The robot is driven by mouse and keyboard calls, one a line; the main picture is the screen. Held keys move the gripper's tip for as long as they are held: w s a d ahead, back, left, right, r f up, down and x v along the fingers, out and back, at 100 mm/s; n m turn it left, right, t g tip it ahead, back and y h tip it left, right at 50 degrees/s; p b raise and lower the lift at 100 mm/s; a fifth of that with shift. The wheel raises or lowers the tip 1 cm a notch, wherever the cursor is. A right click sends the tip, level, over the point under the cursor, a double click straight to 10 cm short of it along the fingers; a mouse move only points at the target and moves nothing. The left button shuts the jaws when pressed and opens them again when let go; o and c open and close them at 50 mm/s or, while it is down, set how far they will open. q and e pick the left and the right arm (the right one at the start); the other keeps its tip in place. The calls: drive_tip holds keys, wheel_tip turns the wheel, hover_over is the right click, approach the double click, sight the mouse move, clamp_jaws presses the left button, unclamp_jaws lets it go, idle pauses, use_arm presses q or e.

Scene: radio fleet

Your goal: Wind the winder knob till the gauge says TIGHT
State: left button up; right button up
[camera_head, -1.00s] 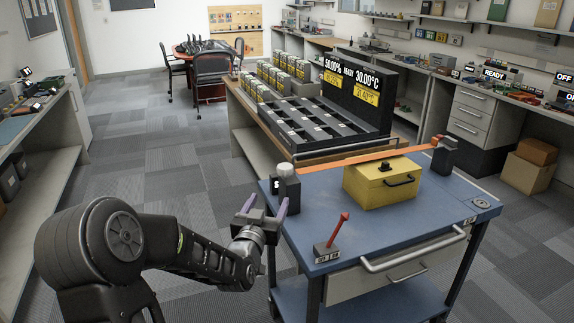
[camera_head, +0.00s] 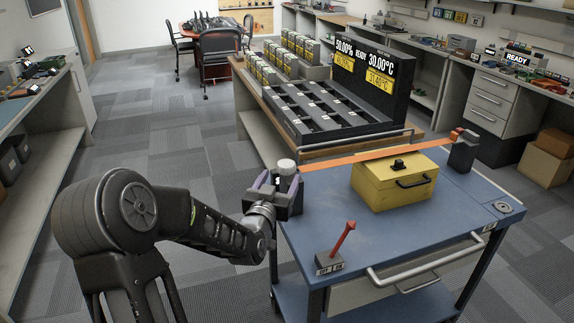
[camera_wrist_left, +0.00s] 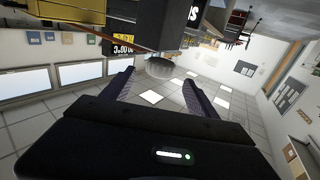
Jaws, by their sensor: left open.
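The winder knob (camera_head: 287,166) is a pale round cap on a dark winder block (camera_head: 292,203) at the cart's left back corner. An orange strap (camera_head: 360,153) runs from there over a yellow box (camera_head: 394,188) to a dark post (camera_head: 462,155). My left gripper (camera_head: 278,182) is open at the winder, its fingers just below and in front of the knob in the picture. In the left wrist view the knob (camera_wrist_left: 160,67) shows beyond and between the open fingertips; contact cannot be told. I cannot read a gauge saying TIGHT. My right gripper is not in view.
The blue cart top (camera_head: 385,233) carries a red lever (camera_head: 343,240) on a small labelled block at the front left and a round fitting (camera_head: 504,207) at the right. A bench with a black tray (camera_head: 330,110) and display stands behind. Open floor lies to the left.

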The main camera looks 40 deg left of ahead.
sight(284, 171)
use_arm(q)
drive_tip(key=p+x, duration=0.1)
drive_tip(key=x, duration=0.6)
drive_tip(key=shift+w+a, duration=0.15)
drive_tip(key=shift+w, duration=0.1)
drive_tip(key=shift+c, duration=0.2)
drive_tip(key=c, duration=1.3)
